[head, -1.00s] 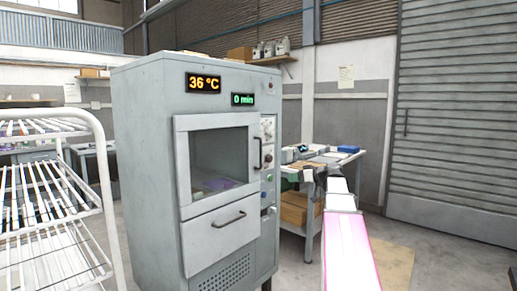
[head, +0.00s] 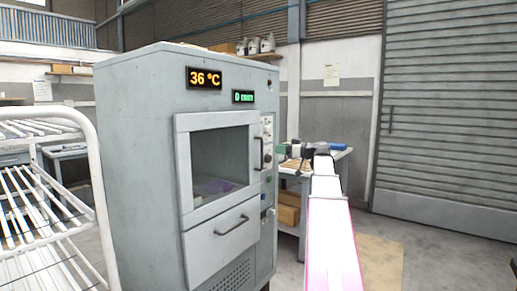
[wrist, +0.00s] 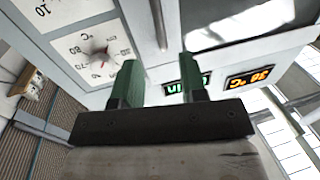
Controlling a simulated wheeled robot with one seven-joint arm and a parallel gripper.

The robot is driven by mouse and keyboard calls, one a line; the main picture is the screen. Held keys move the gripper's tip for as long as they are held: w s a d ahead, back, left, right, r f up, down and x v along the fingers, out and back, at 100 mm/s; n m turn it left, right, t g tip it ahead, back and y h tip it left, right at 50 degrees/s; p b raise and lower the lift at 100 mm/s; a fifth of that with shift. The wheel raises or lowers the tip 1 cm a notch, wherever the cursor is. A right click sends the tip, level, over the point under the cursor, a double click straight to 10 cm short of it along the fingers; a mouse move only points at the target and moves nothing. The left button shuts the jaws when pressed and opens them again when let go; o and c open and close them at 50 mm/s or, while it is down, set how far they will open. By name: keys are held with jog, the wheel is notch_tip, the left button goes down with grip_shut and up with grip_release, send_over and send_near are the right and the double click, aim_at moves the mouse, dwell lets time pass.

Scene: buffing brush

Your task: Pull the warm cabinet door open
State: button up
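The grey warm cabinet (head: 135,160) stands left of centre in the head view. Its upper door (head: 183,165) has a window and looks shut. A dark vertical handle (head: 258,153) is on the door's right edge. In the wrist view, turned over, what looks like this handle (wrist: 158,22) lies ahead of the fingers, near the line between their tips. My gripper (wrist: 160,68) has two green fingers standing apart with nothing between them. In the head view my gripper (head: 297,152) is small and dark, right of the cabinet; its fingers are unclear there.
A lower drawer (head: 222,243) with its own handle sits below the door. Knobs and a dial (wrist: 97,50) are beside the handle. A white wire rack (head: 100,190) stands close on the left. A workbench (head: 340,155) is behind my arm. Floor at right is open.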

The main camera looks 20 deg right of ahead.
jog(key=x, duration=0.9)
jog(key=shift+w+a, duration=0.2)
jog(key=shift+w, duration=0.05)
jog(key=shift+c, duration=0.3)
grip_shut()
jog(key=shift+s, duration=0.1)
